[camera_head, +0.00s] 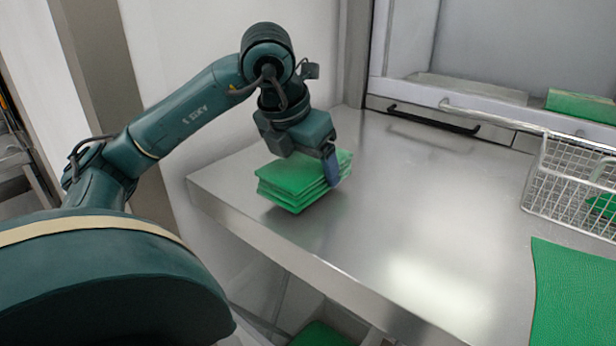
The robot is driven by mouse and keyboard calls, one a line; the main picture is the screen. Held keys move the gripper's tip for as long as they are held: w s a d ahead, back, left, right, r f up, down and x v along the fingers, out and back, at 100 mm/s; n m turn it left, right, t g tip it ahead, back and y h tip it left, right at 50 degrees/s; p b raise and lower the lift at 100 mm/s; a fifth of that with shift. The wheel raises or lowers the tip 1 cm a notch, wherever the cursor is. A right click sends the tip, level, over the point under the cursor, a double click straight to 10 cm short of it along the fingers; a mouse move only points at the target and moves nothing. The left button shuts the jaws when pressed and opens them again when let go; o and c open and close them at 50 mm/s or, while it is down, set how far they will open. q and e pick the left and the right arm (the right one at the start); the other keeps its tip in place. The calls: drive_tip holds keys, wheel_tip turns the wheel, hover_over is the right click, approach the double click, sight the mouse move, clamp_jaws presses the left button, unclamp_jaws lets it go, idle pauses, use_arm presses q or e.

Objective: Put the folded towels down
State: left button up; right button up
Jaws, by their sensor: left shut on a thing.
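A stack of folded green towels (292,182) is at the left end of the steel table (400,205), close to its front left edge. My left gripper (328,172) is shut on the towels from above and behind, with one blue finger showing at the stack's right side. The other finger is hidden. The stack looks level, at or just above the table top; I cannot tell if it touches. My right gripper is not in view.
A wire basket (575,185) with green cloth in it stands at the right. A flat green cloth (575,300) lies at the front right. A pass-through opening with another green item (580,106) is behind. The table's middle is clear.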

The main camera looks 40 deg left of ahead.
use_arm(q)
wheel_tip(320, 180, down, 2)
drive_tip(key=shift+f, duration=0.1)
drive_tip(key=o, duration=1)
drive_tip(key=shift+o, duration=0.2)
